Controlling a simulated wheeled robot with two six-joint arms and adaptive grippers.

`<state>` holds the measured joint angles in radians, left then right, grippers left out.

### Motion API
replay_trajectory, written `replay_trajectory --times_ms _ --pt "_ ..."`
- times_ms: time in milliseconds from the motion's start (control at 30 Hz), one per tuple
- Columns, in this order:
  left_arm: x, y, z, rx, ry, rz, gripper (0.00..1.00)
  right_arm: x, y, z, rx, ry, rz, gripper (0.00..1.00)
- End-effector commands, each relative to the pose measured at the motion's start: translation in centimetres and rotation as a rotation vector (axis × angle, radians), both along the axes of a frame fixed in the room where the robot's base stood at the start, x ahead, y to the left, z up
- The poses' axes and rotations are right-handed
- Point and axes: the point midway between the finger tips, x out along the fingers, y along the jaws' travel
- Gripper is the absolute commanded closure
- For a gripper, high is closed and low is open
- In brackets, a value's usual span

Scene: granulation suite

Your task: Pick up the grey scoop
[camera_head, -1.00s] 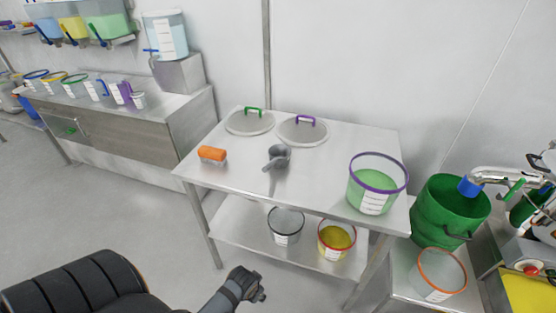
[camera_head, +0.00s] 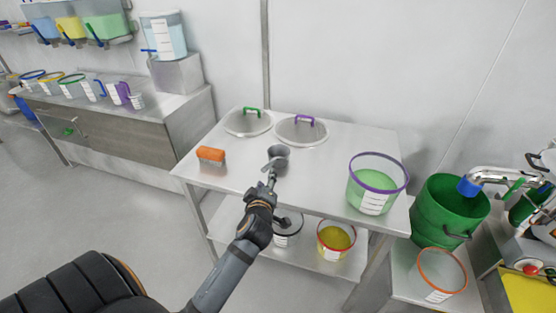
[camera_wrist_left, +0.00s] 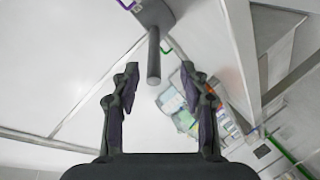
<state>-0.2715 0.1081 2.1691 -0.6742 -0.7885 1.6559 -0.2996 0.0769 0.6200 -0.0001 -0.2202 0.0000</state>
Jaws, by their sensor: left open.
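The grey scoop (camera_head: 278,152) lies on the steel table (camera_head: 330,155), its bowl toward the back and its handle toward the front edge. My left gripper (camera_head: 270,178) is at the handle's near end in the head view and hides part of it. In the left wrist view, the scoop's handle (camera_wrist_left: 153,58) points down between the two open fingers of my left gripper (camera_wrist_left: 160,85), with a gap on each side. The scoop's bowl (camera_wrist_left: 152,12) is partly cut off at the top there. My right gripper is not in view.
Two lids with green (camera_head: 248,122) and purple (camera_head: 302,130) handles lie behind. A purple-rimmed tub (camera_head: 376,184) of green material stands on the right. A yellow-filled tub (camera_head: 336,240) stands on the lower shelf.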

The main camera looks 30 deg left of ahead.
Motion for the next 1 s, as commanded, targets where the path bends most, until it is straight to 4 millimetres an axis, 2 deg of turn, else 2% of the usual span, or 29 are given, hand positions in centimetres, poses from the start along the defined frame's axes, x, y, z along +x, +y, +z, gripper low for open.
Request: replay_trajectory --times_ms 167,400,633,800,1000 --pt "0.7 0.2 0.0 -0.005 -0.011 0.000 0.55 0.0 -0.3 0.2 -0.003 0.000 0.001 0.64" --pt "4.1 2.0 -0.8 -0.004 -0.009 0.001 0.55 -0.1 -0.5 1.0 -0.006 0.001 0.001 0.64" --pt "5.0 2.4 -1.1 -0.006 -0.008 0.001 0.55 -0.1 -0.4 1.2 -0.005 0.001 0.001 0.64" --pt "7.7 3.3 -0.9 -0.007 -0.008 0.002 0.55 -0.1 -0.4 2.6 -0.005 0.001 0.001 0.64" --pt "9.4 4.2 -1.9 -0.007 -0.006 0.002 0.55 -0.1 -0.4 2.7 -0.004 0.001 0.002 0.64"
